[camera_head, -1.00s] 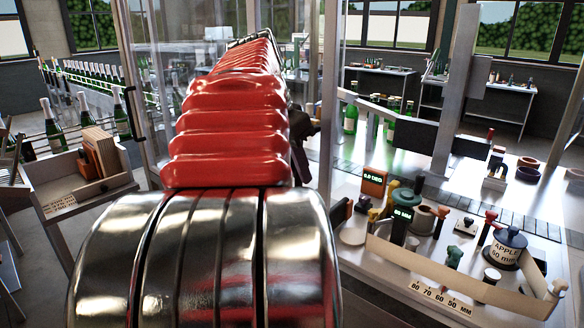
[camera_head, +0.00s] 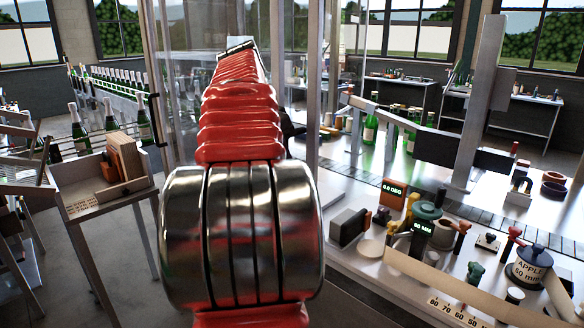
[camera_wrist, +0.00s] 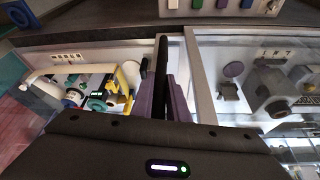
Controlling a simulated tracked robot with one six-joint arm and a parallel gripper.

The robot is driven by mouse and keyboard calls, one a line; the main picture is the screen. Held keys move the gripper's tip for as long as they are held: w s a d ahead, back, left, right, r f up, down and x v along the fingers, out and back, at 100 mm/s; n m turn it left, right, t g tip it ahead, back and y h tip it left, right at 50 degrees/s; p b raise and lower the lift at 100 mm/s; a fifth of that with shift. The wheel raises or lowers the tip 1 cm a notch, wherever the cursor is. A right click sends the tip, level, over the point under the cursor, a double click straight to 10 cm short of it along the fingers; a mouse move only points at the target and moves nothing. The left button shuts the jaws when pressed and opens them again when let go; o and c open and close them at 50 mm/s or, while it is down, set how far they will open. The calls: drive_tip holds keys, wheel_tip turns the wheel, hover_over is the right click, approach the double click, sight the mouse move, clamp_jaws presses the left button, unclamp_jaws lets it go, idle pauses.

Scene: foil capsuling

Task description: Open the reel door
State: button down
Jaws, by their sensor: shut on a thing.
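In the wrist view my gripper (camera_wrist: 162,82) has two purple fingers, one on each side of a black bar handle (camera_wrist: 161,50), and it is shut on that bar. A pale upright frame edge (camera_wrist: 198,75) stands just right of the handle, with clear panels on both sides. I take the bar for the reel door's handle; how far the door is open I cannot tell. In the head view my red arm covers the gripper and the held handle. Clear panels with grey posts (camera_head: 313,100) rise behind the arm.
Green bottles (camera_head: 370,128) stand behind. At left, a wooden-block cart (camera_head: 80,205) and a bottle row (camera_head: 112,75) flank open floor.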

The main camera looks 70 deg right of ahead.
drive_tip(key=c, duration=1.7)
unclamp_jaws()
drive_tip(key=v, duration=1.3)
drive_tip(key=shift+a+r, duration=0.2)
drive_tip(key=shift+r, duration=0.15)
drive_tip(key=shift+w+d, duration=0.1)
